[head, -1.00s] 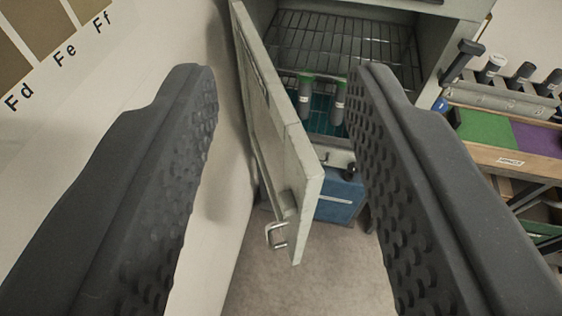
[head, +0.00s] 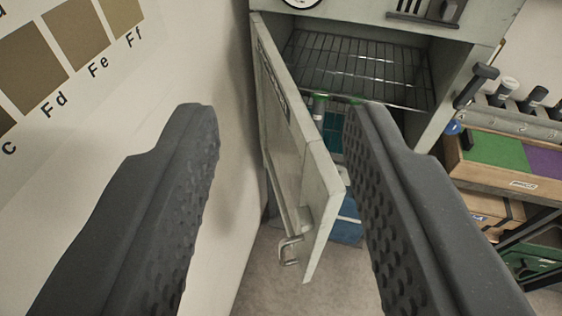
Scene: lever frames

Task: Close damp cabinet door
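The damp cabinet (head: 455,55) is a pale grey-green box with a wire shelf (head: 360,70) inside. Its door (head: 290,145) stands open, hinged on the left and swung out toward me beside the wall. A metal handle (head: 288,252) sits low on the door's left face, near its free edge. My gripper (head: 275,110) is open and empty, with one dark ridged finger on each side of the picture. The door shows between the fingers, and I see no contact with it. The right finger hides part of the cabinet's lower interior. A green-capped tube (head: 319,104) shows inside behind the door.
The wall (head: 205,40) with brown sample patches (head: 75,45) runs close along the left. A blue box (head: 348,222) stands on the floor behind the door. A bench (head: 500,180) with green and purple panels and dark-handled tools is at the right. Floor shows below the door.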

